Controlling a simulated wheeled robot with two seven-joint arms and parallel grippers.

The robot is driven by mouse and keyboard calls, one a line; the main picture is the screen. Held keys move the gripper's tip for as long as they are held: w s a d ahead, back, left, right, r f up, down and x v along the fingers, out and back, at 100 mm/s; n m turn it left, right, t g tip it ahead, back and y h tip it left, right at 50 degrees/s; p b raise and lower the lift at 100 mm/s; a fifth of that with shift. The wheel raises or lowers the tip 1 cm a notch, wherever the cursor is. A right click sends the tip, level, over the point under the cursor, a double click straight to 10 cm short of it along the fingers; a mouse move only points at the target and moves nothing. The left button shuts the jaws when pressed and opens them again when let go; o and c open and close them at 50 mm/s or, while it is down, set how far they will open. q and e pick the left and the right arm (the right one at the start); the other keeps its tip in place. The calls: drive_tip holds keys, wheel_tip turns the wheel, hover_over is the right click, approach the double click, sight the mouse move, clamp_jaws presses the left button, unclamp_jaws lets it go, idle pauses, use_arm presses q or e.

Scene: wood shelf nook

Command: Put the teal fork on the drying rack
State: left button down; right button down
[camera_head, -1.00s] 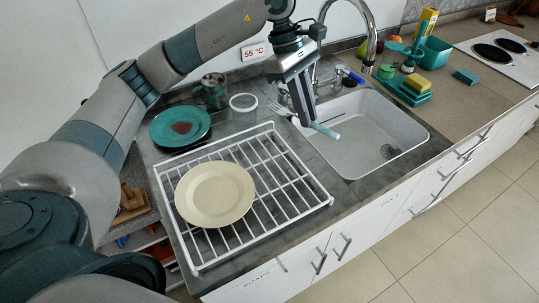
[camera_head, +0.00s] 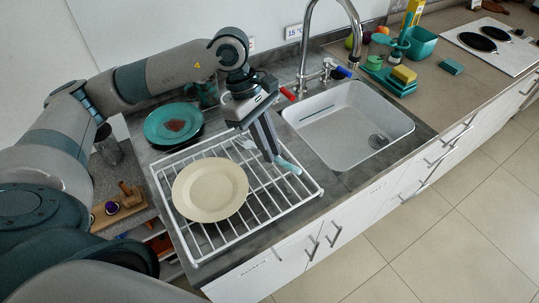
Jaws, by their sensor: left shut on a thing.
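The teal fork (camera_head: 288,166) is held in my left gripper (camera_head: 270,156), which is shut on it. The fork's teal handle points to the lower right and its pale tines show on the left side of the fingers. The gripper and fork are over the right back part of the white wire drying rack (camera_head: 238,235). I cannot tell whether the fork touches the wires. A cream plate (camera_head: 210,190) lies on the rack, left of the gripper. My right gripper is not in view.
The sink (camera_head: 345,125) with its tall faucet (camera_head: 333,30) is right of the rack. A teal plate (camera_head: 173,123) with a brown stain lies behind the rack. A teal mug (camera_head: 206,92) stands near it.

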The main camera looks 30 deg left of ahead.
use_arm(q)
drive_tip(key=shift+f+p, duration=0.45)
drive_tip(key=shift+f, duration=0.1)
drive_tip(key=shift+f+p, duration=0.45)
drive_tip(key=shift+f, duration=1)
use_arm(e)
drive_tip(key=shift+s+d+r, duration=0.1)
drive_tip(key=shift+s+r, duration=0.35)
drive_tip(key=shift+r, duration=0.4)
use_arm(q)
drive_tip(key=shift+f, duration=0.15)
drive_tip(key=c, duration=1.8)
unclamp_jaws()
drive_tip(key=shift+o, duration=0.2)
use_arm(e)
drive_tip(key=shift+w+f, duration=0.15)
